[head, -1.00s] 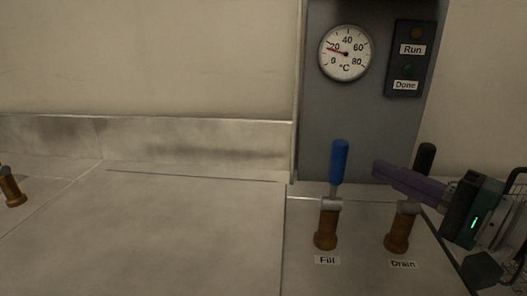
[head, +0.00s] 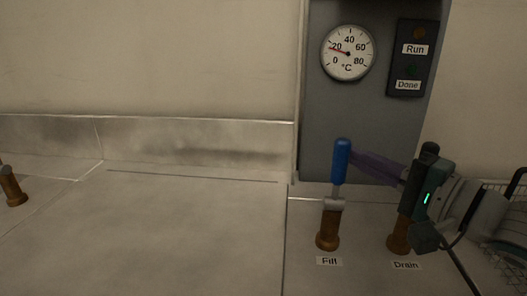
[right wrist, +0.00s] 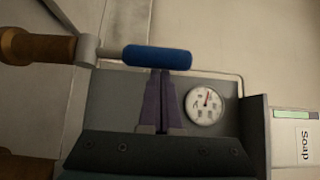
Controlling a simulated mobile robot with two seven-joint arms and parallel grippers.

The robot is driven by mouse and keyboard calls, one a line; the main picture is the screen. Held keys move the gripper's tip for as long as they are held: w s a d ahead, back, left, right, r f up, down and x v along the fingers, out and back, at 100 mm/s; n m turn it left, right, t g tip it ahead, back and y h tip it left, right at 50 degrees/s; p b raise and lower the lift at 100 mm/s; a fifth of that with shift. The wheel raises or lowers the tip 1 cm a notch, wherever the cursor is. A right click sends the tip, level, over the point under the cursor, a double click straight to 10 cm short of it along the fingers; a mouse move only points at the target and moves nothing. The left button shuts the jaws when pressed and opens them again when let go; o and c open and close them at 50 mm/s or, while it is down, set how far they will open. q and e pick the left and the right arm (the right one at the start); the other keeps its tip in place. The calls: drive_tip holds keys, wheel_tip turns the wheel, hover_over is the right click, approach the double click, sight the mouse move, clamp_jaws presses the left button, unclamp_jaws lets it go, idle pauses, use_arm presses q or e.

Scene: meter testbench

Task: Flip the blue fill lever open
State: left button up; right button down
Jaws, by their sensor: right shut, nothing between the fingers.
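The blue fill lever (head: 341,161) stands upright on its brass valve (head: 328,228), above the "Fill" label (head: 329,261). My right gripper (head: 354,160) is shut and empty, coming from the right with its purple fingertips at the blue handle. In the right wrist view the lever's blue handle (right wrist: 157,57) lies across the tips of the shut fingers (right wrist: 160,80); they look touching or very close, and I cannot tell which. My left gripper does not show.
The black-handled drain lever (head: 429,155) on its brass valve (head: 400,235) stands to the right, partly behind my right gripper. A panel (head: 340,120) with a temperature gauge (head: 348,53) is behind. A wire basket (head: 505,240) is at far right.

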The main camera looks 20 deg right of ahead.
drive_tip(key=shift+s+a+f+n+t+b, duration=0.1)
drive_tip(key=shift+s+a+n+t+b, duration=0.15)
drive_tip(key=shift+s+n+t+b, duration=0.3)
drive_tip(key=s+a+n+t+y+b, duration=0.1)
drive_tip(key=n+b, duration=0.1)
drive_tip(key=s+f+n+t+y+b, duration=0.1)
drive_tip(key=n+b, duration=0.1)
drive_tip(key=b, duration=0.1)
drive_tip(key=s+a+f+n+t+y+b, duration=0.1)
drive_tip(key=s+n+y+b, duration=0.1)
drive_tip(key=b, duration=0.1)
drive_tip(key=shift+a, duration=0.3)
idle(0.4)
idle(0.5)
wheel_tip(320, 180, up, 20)
drive_tip(key=p, duration=0.6)
drive_tip(key=shift+s, duration=0.1)
